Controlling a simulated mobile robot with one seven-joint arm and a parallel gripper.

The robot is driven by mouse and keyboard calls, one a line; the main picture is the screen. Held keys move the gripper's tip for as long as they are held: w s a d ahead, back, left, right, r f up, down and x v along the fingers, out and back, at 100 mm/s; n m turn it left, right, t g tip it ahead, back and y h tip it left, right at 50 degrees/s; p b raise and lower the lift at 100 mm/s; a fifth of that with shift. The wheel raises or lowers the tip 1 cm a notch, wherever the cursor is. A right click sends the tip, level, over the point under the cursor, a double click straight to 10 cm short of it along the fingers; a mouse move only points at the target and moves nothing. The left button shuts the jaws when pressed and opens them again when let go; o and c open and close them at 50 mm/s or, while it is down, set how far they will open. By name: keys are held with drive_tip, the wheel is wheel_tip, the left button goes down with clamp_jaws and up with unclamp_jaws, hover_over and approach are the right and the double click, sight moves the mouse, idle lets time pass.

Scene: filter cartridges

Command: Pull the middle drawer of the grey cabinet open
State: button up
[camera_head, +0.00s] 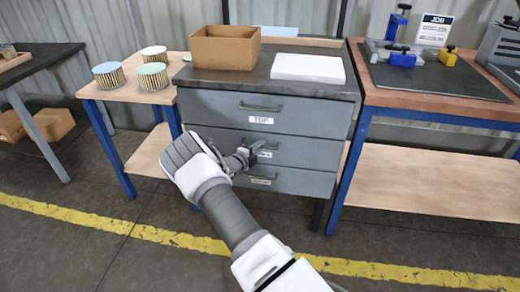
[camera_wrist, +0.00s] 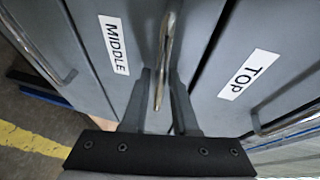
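The grey cabinet (camera_head: 335,190) has three drawers, all looking flush with its front. The middle drawer (camera_head: 310,152) is partly hidden by my gripper (camera_head: 248,157). In the wrist view its label (camera_wrist: 113,45) reads MIDDLE, and its metal bar handle (camera_wrist: 168,45) runs between the two fingers of my gripper (camera_wrist: 161,90). The fingers stand on either side of the bar with small gaps visible, so my gripper looks open around the handle. The top drawer (camera_head: 215,106) has its own handle and a TOP label (camera_wrist: 248,75).
A cardboard box (camera_head: 225,48) and a white slab (camera_head: 308,68) sit on the cabinet top. A wooden table (camera_head: 135,92) with filter cartridges (camera_head: 152,76) stands left; a blue-legged workbench (camera_head: 440,105) stands close on the right. The floor before the cabinet is clear, with a yellow line (camera_head: 400,273).

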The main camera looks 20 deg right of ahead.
clamp_jaws()
idle(1.4)
